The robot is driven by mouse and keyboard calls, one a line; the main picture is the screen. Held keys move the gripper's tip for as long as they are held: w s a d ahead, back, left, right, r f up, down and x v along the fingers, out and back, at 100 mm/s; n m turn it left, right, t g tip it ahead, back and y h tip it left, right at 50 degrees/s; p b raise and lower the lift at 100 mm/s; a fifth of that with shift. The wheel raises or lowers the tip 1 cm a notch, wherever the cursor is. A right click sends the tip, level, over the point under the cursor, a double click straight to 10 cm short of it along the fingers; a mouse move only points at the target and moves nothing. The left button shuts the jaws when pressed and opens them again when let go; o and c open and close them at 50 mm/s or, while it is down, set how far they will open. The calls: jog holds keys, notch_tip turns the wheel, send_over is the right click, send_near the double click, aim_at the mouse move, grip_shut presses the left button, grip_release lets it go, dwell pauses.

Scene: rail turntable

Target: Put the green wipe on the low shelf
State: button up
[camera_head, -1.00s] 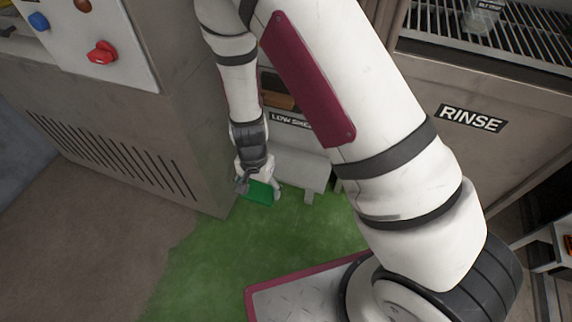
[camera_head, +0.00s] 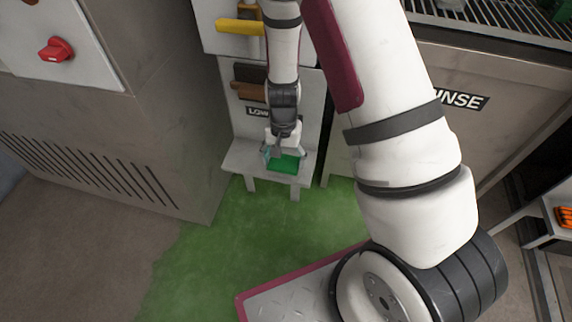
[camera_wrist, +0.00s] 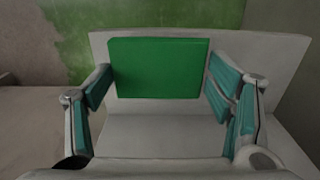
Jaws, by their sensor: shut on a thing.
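The green wipe (camera_head: 284,164) is a flat green block between the fingertips of my gripper (camera_head: 284,153). In the wrist view the wipe (camera_wrist: 158,68) sits between the two teal-padded fingers of my gripper (camera_wrist: 160,82), which are shut on it. The low shelf (camera_head: 240,163) is a small light-grey ledge on legs below a dark label partly hidden by my arm. In the head view the wipe is over the shelf top. The shelf (camera_wrist: 155,128) also shows beneath the wipe in the wrist view. I cannot tell whether the wipe touches it.
A yellow-handled item (camera_head: 238,26) and brown brushes (camera_head: 250,88) hang on the panel above the shelf. A grey cabinet (camera_head: 165,110) stands left, a rinse unit (camera_head: 430,130) right. The green floor (camera_head: 270,235) in front is clear.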

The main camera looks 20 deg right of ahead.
aim_at(286, 159)
jog(key=shift+w+d+f+b, duration=0.1)
jog(key=shift+d+f+b, duration=0.15)
jog(key=shift+f+b, duration=0.5)
jog(key=shift+w+d+f+b, duration=0.1)
jog(key=shift+d+f+b, duration=0.15)
jog(key=shift+f, duration=0.8)
jog(key=shift+f, duration=0.15)
jog(key=o, duration=1)
jog(key=shift+a, duration=0.1)
